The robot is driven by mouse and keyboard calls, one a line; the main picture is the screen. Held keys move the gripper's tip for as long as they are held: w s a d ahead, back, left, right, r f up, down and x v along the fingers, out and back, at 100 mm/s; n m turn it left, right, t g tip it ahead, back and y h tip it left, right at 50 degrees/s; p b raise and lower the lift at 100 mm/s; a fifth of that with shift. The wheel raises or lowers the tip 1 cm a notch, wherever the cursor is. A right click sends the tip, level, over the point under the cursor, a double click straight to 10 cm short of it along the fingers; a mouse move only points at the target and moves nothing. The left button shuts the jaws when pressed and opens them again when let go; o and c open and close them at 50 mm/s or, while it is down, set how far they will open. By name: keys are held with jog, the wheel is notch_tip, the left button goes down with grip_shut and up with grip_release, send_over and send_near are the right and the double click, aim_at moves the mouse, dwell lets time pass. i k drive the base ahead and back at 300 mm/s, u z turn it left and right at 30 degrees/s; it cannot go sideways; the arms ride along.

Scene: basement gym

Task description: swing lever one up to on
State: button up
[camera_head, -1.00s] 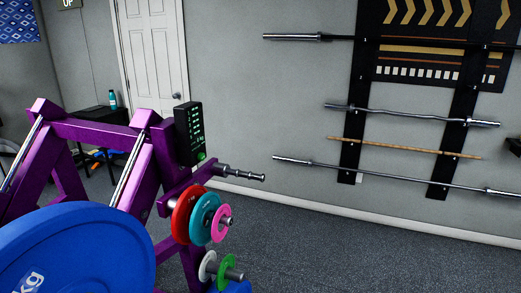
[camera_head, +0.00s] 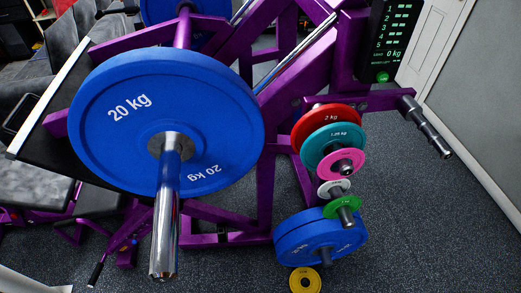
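My gripper is not in view. No lever marked one can be made out. A black display panel (camera_head: 393,38) stands on the purple machine at the top right, with green marks in numbered rows, "0 kg" and a round green button (camera_head: 382,77) below. Its top is cut off by the picture edge. A grey stepped peg (camera_head: 432,128) sticks out to the right below the panel; I cannot tell if it is a lever. A thin black handle (camera_head: 97,270) shows low at the left; its use is unclear.
A large blue 20 kg plate (camera_head: 105,140) sits on a chrome sleeve (camera_head: 166,225) that juts towards me. Red (camera_head: 318,117), teal, pink, white, green and blue plates hang on pegs at the machine's side. A yellow plate (camera_head: 305,280) is low down. Grey floor (camera_head: 430,230) is open at right.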

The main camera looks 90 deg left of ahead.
aim_at(96, 274)
jog(key=u, duration=4.65)
jog(key=k, duration=0.6)
jog(key=u, duration=0.75)
jog(key=i, duration=1.4)
jog(key=u, duration=0.25)
